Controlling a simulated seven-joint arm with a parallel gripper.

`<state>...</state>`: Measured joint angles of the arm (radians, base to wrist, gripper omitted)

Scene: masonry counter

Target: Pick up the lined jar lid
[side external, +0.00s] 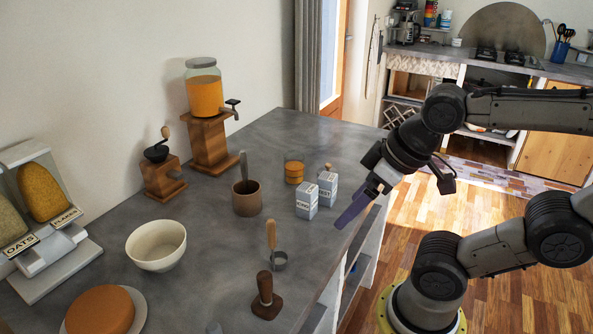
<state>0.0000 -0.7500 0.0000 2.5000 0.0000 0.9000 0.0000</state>
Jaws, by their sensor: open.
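A small round orange-tan piece (294,172) with a dark line around its side stands on the grey counter, behind two small lettered boxes. It could be the lined jar lid, but it is too small to tell for sure. My gripper (352,210) is over the counter's right edge, to the right of the boxes and apart from the round piece. It is open, with nothing seen between its purple-grey fingers, which point down and left.
Two lettered boxes (307,200) (327,187) stand between my gripper and the round piece. A brown cup (246,203), white bowl (156,256), scoop (279,259), stamp-like wooden tool (266,300), grinder (163,179) and dispenser (205,92) occupy the counter (205,270). The far counter end is clear.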

